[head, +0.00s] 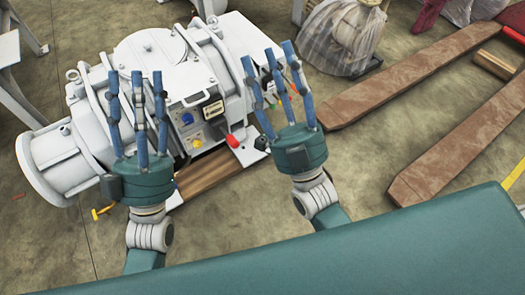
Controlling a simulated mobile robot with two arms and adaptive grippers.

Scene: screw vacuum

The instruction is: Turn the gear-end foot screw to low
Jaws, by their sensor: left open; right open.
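The white vacuum machine (150,50) lies across the upper left of the head view, with a round flanged end at the left and a control panel facing me. The gear-end foot screw cannot be made out for certain. A red knob-like part (232,141) and a dark one (261,143) show low at the machine's right side. My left gripper (137,86) is open, fingers spread, in front of the machine's left part. My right gripper (268,66) is open and overlaps the machine's right end in the picture. Both look empty.
A wooden plank (205,175) lies under the machine's near side. A yellow tool (103,212) lies on the floor at left. Brown pallet forks (410,72) and a plastic-wrapped object (342,38) stand at the right. A teal surface crosses the bottom.

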